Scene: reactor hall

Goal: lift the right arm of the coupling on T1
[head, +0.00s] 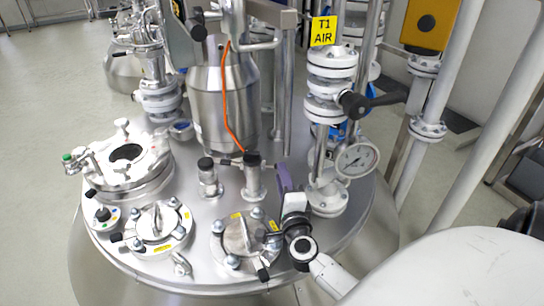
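The T1 vessel (215,208) has a steel lid with several fittings. A yellow T1 AIR tag (323,31) hangs above the pipework. My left gripper is not in view.
A pressure gauge (357,159) and a flanged valve column (328,105) stand close to the right of my gripper. A similar black-topped fitting (208,180) is to the left. Bolted round covers (158,222) and an orange cable (225,95) are nearby. Open floor lies left.

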